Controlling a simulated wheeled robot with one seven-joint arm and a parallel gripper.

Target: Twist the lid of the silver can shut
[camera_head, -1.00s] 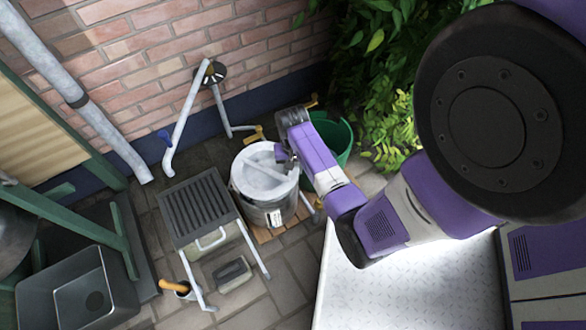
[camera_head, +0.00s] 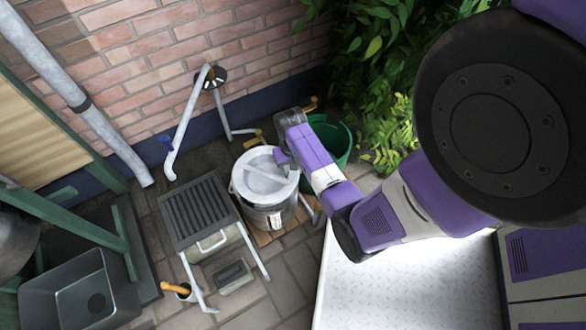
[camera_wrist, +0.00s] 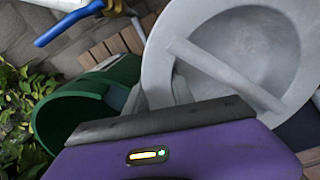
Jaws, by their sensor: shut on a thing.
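The silver can (camera_head: 268,216) stands upright on a small wooden pallet beside the wall. Its round grey lid (camera_head: 254,187) sits on top, with a raised bar across it. The lid also fills the upper right of the wrist view (camera_wrist: 245,42), with the bar running diagonally. My gripper (camera_head: 283,161) is at the lid's right side, low over it, with the purple wrist coming in from the right. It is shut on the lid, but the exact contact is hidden. Whether the lid is fully seated cannot be told.
A green bucket (camera_head: 333,138) stands close behind my wrist. A slatted grey rack (camera_head: 197,209) is just left of the can. The brick wall (camera_head: 165,85) rises behind, leafy plants (camera_head: 385,135) are at the right, and a bright white surface (camera_head: 390,290) is in front.

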